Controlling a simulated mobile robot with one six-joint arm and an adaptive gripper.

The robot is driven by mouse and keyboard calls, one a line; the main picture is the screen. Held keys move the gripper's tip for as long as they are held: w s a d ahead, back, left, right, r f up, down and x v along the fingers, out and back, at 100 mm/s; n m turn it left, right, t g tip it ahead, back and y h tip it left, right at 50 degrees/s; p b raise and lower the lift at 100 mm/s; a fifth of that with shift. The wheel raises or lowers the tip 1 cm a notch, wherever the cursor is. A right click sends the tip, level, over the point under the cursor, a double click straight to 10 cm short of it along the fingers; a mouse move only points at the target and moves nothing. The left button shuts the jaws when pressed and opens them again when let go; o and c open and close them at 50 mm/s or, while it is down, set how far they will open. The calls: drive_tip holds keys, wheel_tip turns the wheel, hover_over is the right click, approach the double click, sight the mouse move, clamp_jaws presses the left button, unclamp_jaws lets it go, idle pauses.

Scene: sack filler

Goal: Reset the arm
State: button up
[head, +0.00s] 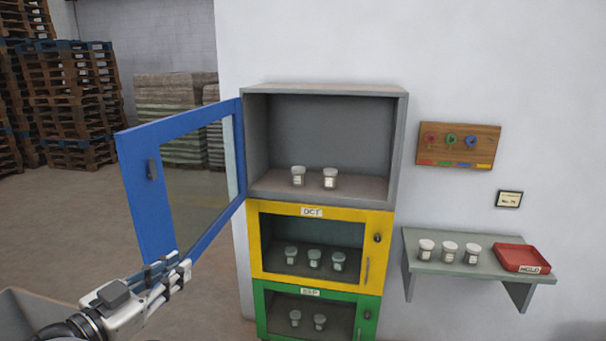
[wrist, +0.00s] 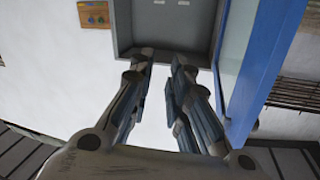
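My gripper (head: 172,272) is at the lower left in the head view, just in front of the lower edge of the open blue door (head: 140,190). I cannot tell whether it touches the door. In the wrist view my gripper (wrist: 160,65) points toward the grey top compartment (wrist: 125,40); its fingers are apart, with nothing between them. The blue door (wrist: 262,70) stands to the right of the fingers there. The top compartment (head: 330,130) is open and holds two white-lidded jars (head: 298,176) (head: 330,179).
Below are the shut yellow door (head: 385,225) and green door (head: 370,325), with jars behind their panes. A wall shelf (head: 425,268) at right holds three jars and a red tray (head: 535,258). A key board (head: 480,133) hangs above. Pallets (head: 80,90) stand at back left.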

drive_tip(key=w+d+r+n+t+y+b, duration=0.2)
drive_tip(key=w+d+r+n+y, duration=0.1)
drive_tip(key=w+d+r+y, duration=0.55)
drive_tip(key=s+d+r+n+g+y, duration=0.2)
drive_tip(key=d+r+n+y, duration=0.1)
drive_tip(key=d+y, duration=0.1)
drive_tip(key=s+d+f+g+h+b, duration=0.1)
drive_tip(key=s+d+f+g, duration=0.4)
drive_tip(key=s+d+f, duration=0.6)
drive_tip(key=s+d+f+n+g+h+b, duration=0.1)
drive_tip(key=s+d+f+g+h, duration=0.3)
drive_tip(key=s+d+f, duration=0.8)
drive_tip(key=s+d+g+b, duration=0.1)
drive_tip(key=s+d+g, duration=0.1)
drive_tip(key=s, duration=0.7)
drive_tip(key=shift+s+d, duration=0.2)
drive_tip(key=shift+d, duration=0.7)
